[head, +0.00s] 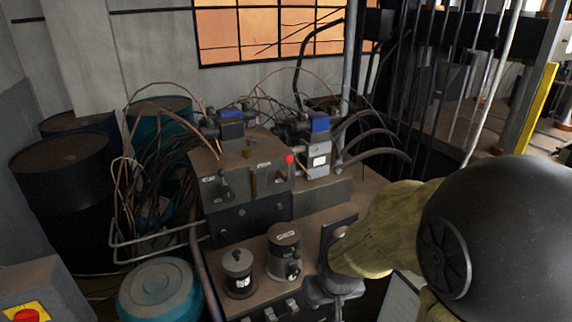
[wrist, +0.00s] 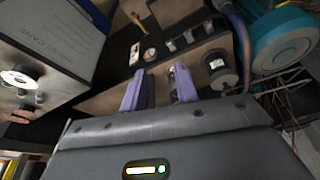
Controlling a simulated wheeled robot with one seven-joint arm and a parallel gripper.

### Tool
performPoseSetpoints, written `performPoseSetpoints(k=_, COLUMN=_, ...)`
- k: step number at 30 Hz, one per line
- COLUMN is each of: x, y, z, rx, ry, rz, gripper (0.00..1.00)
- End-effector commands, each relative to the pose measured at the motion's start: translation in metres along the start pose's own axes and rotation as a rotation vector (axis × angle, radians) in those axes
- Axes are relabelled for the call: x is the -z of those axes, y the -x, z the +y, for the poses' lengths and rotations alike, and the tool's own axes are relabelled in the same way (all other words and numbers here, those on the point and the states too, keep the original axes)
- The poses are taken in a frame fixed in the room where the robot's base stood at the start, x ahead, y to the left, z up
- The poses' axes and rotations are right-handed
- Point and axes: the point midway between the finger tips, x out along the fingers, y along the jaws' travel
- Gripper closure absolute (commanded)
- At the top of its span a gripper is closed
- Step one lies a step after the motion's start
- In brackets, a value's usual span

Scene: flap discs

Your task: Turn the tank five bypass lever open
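A grey hydraulic unit (head: 243,170) stands on the bench in the head view. Its front has a dark lever (head: 226,188), a brass-coloured lever (head: 253,182) and a red knob (head: 289,159), with small labels too blurred to read. I cannot tell which lever is the tank five bypass. My gripper (head: 335,288) is at the bench's right front, apart from these levers, with its fingertips unclear there. In the wrist view my gripper (wrist: 158,90) shows two purple fingers spread apart, with nothing clearly held between them.
Two dark canisters (head: 284,254) (head: 239,273) stand on the bench before the unit, left of my gripper. Small fittings line its front edge. A teal drum (head: 160,290) and a bent rail (head: 150,241) are at left. Loose cables (head: 150,180) hang beside the unit.

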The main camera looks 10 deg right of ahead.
Motion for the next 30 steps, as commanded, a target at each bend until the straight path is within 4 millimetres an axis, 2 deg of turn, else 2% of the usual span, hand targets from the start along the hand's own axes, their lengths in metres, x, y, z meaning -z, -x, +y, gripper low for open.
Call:
performPoseSetpoints(k=5, x=0.083, y=-0.033, z=0.006, rx=-0.005, ry=0.024, rz=0.243, gripper=0.7)
performPoseSetpoints(k=9, x=0.162, y=-0.051, z=0.008, rx=0.008, ry=0.047, rz=0.495, gripper=0.7)
performPoseSetpoints(k=15, x=0.258, y=-0.061, z=0.011, rx=0.047, ry=0.065, rz=0.861, gripper=0.7)
performPoseSetpoints(k=18, x=0.293, y=-0.06, z=0.014, rx=0.069, ry=0.067, rz=1.031, gripper=0.7)
performPoseSetpoints(k=21, x=0.315, y=-0.056, z=0.017, rx=0.087, ry=0.065, rz=1.161, gripper=0.7)
performPoseSetpoints(k=23, x=0.323, y=-0.053, z=0.019, rx=0.094, ry=0.063, rz=1.212, gripper=0.7)
performPoseSetpoints(k=30, x=0.329, y=-0.048, z=0.02, rx=0.1, ry=0.062, rz=1.258, gripper=0.7)
